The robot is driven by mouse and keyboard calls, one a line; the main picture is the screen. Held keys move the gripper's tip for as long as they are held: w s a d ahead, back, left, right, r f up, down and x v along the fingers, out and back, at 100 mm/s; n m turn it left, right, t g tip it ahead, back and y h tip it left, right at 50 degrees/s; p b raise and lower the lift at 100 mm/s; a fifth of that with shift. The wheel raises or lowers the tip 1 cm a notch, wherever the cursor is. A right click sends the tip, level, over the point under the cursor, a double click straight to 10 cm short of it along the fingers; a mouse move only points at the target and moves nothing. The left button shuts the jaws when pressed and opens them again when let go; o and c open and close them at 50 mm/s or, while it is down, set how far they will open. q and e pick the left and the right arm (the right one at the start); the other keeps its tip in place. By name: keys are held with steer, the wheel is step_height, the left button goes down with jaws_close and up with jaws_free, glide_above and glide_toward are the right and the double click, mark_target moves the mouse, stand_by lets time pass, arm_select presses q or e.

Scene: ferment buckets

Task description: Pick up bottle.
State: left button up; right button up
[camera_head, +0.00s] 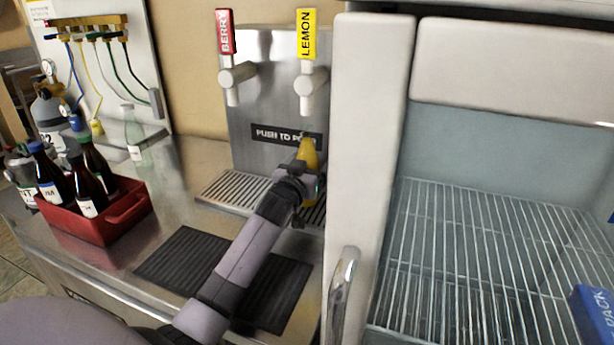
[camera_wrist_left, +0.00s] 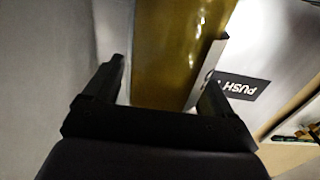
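A bottle filled with yellow liquid (camera_head: 308,152) stands upright under the lemon tap (camera_head: 307,80), over the drip tray. My left gripper (camera_head: 296,186) is at this bottle and covers much of its body in the head view. In the left wrist view the bottle (camera_wrist_left: 170,55) looks amber and lies between the two fingers of my left gripper (camera_wrist_left: 162,80). A narrow gap shows between the left finger and the bottle; the right finger is close against its side, and contact is unclear. My right gripper is not in view.
A red crate (camera_head: 128,215) with several dark bottles and a clear bottle (camera_head: 136,140) are on the counter at left. The berry tap (camera_head: 232,75) is left of the lemon tap. An open fridge door (camera_head: 362,130) stands close on the right. A black mat (camera_head: 185,258) lies in front.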

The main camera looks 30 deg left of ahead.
arm_select(q)
steer(key=c, duration=1)
steer(key=shift+r, duration=0.1)
steer(key=c, duration=0.4)
steer(key=shift+o, duration=0.2)
steer(key=shift+r, duration=0.1)
steer(key=shift+r, duration=0.55)
steer(key=shift+s, duration=0.2)
steer(key=v, duration=2)
steer(key=shift+s+d+b, duration=0.2)
steer(key=shift+s+b, duration=0.1)
steer(key=shift+b, duration=0.05)
steer(key=shift+s+r, duration=0.1)
